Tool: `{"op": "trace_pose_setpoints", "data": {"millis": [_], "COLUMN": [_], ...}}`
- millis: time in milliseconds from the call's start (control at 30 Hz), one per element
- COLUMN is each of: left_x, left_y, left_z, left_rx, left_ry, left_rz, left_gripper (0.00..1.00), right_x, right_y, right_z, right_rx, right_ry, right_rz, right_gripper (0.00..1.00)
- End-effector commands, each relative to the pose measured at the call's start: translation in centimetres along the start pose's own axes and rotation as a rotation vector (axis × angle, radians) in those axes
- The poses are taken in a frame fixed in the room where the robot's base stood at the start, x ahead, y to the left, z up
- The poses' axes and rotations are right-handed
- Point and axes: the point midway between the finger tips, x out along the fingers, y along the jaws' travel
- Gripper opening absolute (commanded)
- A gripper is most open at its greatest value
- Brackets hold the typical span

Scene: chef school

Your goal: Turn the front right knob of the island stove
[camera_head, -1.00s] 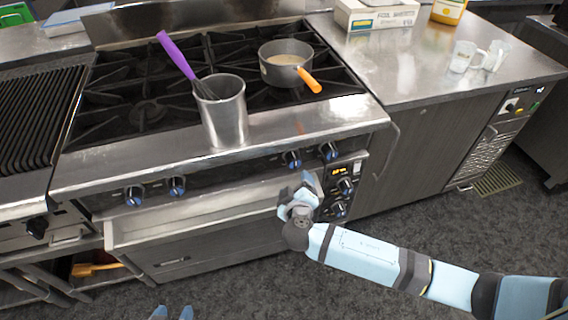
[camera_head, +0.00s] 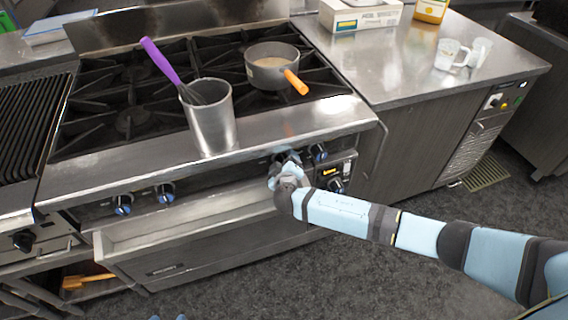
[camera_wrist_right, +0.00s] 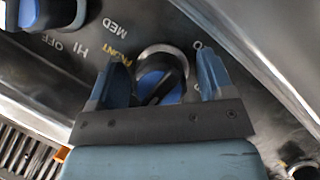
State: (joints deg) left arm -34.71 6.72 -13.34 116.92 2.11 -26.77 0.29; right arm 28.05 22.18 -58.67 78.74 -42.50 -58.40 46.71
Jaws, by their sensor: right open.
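The island stove (camera_head: 250,142) has several blue-ringed knobs along its front. My right gripper (camera_head: 284,160) is at the third knob from the left (camera_head: 279,157), which it partly hides. In the wrist view the open right gripper (camera_wrist_right: 162,75) has one finger on each side of this black and blue knob (camera_wrist_right: 160,78), with small gaps; contact cannot be told. The label FRONT is beside it. A neighbouring knob (camera_head: 318,152) is just right of the gripper in the head view. Only the tips of my left gripper (camera_head: 167,318) show at the bottom edge, apart.
A metal pot with a purple whisk (camera_head: 213,120) stands on the stove's front edge. A saucepan with an orange handle (camera_head: 272,68) is on a burner. A control panel (camera_head: 330,175) is right of the gripper.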

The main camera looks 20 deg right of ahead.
Motion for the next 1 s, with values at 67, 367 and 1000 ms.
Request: {"op": "trace_pose_setpoints", "data": {"millis": [67, 367, 1000], "left_x": [0.0, 0.0, 0.8], "left_y": [0.1, 0.2, -0.2], "left_z": [0.0, 0.0, 1.2], "left_rx": [-0.004, -0.002, -0.002], "left_ry": [0.001, 0.002, -0.008], "left_rz": [0.001, 0.002, 0.002], "left_gripper": [0.55, 0.55, 0.55], "right_x": [0.0, 0.0, 0.1], "right_y": [0.0, 0.0, -0.1], "right_z": [0.0, 0.0, 0.1], "right_rx": [0.0, -0.001, -0.282], "right_ry": [0.0, 0.0, -0.001], "right_rz": [0.0, 0.0, 0.119], "right_gripper": [0.72, 0.25, 0.25]}}
